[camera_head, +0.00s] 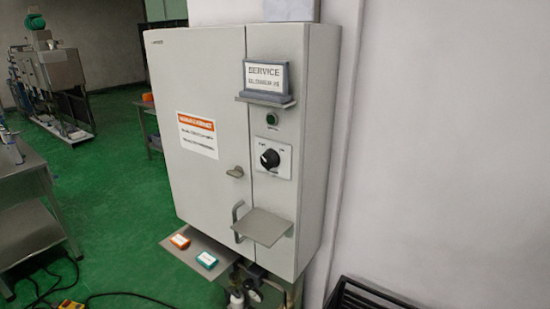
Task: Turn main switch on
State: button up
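The main switch (270,159) is a black rotary knob on a white square plate. It sits on the right-hand front panel of a grey electrical cabinet (210,75). Small lettering is on the plate above the knob, too small to read surely. The knob's pointer looks tilted, but I cannot tell its exact setting. A small green round button or lamp (272,119) is just above it. My gripper is not in view, and nothing touches the switch.
A dark rack (375,296) stands lower right.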

aim_at(270, 159)
jog(key=i, duration=0.85)
jog(key=u, duration=0.05)
